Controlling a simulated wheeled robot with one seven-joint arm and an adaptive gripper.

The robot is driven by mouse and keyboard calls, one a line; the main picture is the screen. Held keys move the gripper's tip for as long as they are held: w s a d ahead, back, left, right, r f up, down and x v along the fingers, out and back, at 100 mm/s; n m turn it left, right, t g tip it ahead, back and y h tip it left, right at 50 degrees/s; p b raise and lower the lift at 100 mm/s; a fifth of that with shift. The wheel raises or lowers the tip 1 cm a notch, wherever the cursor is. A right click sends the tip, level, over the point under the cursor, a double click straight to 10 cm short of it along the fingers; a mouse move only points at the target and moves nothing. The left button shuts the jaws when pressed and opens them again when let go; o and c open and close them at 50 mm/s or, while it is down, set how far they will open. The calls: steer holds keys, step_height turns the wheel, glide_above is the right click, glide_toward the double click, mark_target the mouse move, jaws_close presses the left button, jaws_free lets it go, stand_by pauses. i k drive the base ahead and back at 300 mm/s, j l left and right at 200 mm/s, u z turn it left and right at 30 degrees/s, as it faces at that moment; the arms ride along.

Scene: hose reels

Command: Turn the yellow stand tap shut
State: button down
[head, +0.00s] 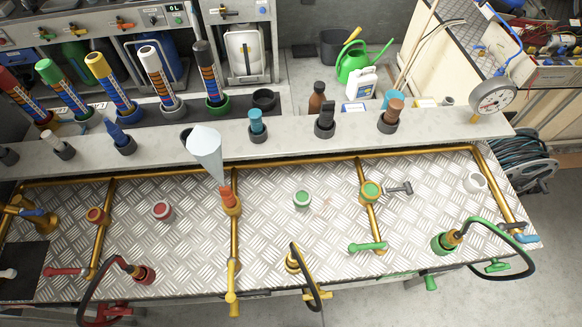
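The yellow tap lever (231,278) is at the front end of the middle brass pipe (235,240), near the front edge of the metal bench. The lever lies in line with that pipe and points toward the front edge. An orange fitting (229,199) stands on the pipe behind it, with a pale blue funnel (205,150) above it. A yellow-based coupling (292,262) with a black hose stands to the right of the lever. My gripper is not in view.
A red lever (65,271) and a green lever (367,246) lie crosswise to their pipes. Hoses with red (144,273) and green (444,242) couplings stand at either side. Bottles and coloured tubes line the back shelf (290,145). Floor is clear at lower right.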

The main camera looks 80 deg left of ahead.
mark_target(230, 297)
steer(key=u, duration=0.5)
steer(key=j+u, duration=0.1)
steer(key=u, duration=1.3)
steer(key=j+u, duration=0.1)
steer(key=u, duration=0.85)
steer(key=i+u, duration=0.1)
steer(key=u, duration=0.4)
